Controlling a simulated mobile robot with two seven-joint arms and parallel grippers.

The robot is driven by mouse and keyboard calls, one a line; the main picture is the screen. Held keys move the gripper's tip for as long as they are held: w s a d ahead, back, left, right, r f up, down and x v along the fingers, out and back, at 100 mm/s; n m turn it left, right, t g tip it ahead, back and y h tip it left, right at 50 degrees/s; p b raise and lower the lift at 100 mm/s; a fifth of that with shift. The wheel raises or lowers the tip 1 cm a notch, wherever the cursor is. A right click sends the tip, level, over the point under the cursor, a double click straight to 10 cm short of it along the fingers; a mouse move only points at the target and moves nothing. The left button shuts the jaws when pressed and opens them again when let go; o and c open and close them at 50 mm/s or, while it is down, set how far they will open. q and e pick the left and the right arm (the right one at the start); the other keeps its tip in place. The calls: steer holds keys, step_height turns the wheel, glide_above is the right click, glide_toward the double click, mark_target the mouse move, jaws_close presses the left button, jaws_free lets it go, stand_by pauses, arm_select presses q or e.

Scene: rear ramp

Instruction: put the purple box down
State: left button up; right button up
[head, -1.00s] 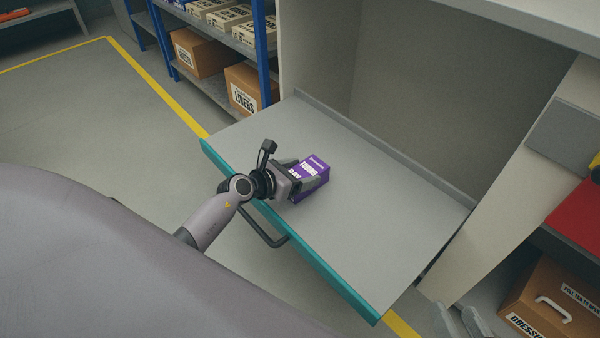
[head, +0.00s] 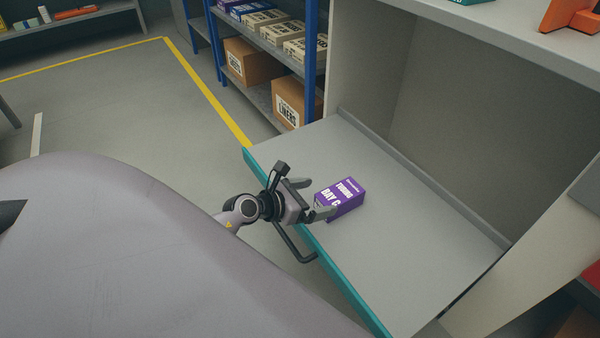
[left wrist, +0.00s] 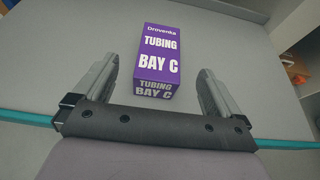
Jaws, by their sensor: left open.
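The purple box (head: 341,197) with white lettering lies on the grey ramp board (head: 400,250), close to its teal front edge. It also shows in the left wrist view (left wrist: 158,55), its label reading "TUBING BAY C", just beyond and between the two fingers. My left gripper (head: 318,198) is open at the near side of the box, with its fingers apart. In the left wrist view the open left gripper (left wrist: 156,85) shows a gap between each finger and the box. My right gripper is not in view.
A black handle bar (head: 296,247) sticks out from the teal edge (head: 345,285). Blue shelving with cardboard boxes (head: 297,100) stands behind the board. A cabinet wall (head: 470,110) rises at the back. The board is clear around the box.

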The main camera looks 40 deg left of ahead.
arm_select(q)
steer(key=v, duration=0.4)
steer(key=shift+s+r+p, duration=0.15)
steer(key=shift+s+p, duration=0.05)
steer(key=shift+p, duration=0.2)
steer(key=s+d+r+n+t+y, duration=0.15)
steer(key=d+r+n, duration=0.25)
steer(key=n, duration=0.6)
steer(key=s+d+r+n+t+y, duration=0.1)
steer(key=s+d+r+n+t, duration=0.15)
steer(key=n, duration=0.75)
steer(key=s+d+f+n+g+h, duration=0.1)
steer(key=s+d+n, duration=0.3)
steer(key=n, duration=0.4)
steer(key=s+d+f+n+g+h, duration=0.1)
steer(key=s+d+n+g, duration=0.3)
steer(key=d+n, duration=0.2)
steer(key=shift+d+n, duration=0.35)
steer(key=shift+n, duration=0.75)
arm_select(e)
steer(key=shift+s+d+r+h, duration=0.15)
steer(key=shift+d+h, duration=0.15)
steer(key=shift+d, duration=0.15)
